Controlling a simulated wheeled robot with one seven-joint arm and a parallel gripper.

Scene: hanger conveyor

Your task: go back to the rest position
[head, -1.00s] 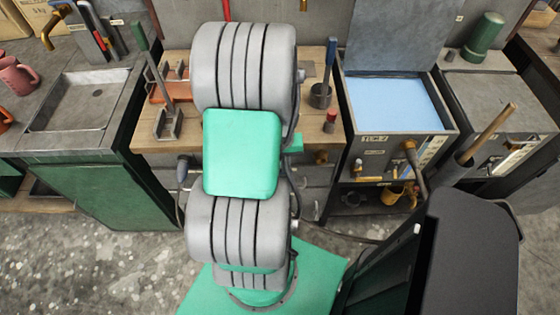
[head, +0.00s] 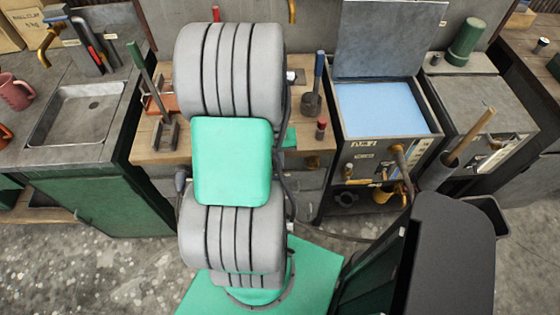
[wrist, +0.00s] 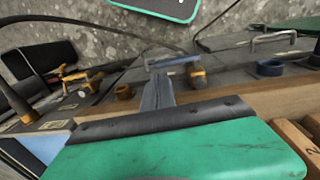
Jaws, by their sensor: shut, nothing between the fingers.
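My arm fills the middle of the head view, with grey ribbed joints and a green pad, and it hides the bench behind it. My gripper does not show clearly in the head view. In the wrist view my gripper (wrist: 159,86) has a green body with a dark edge at the bottom, and its grey fingers are together with nothing between them. The fingers point at the grey drawer fronts (wrist: 225,72) of the bench. Their distance from the drawers cannot be told.
A wooden bench (head: 150,150) stands behind my arm. To its right is an open-lidded box with a light-blue inside (head: 385,107). A sink (head: 85,112) is at the left, and a green bottle (head: 465,42) is at the back right. Bare floor (head: 120,270) lies at the front left.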

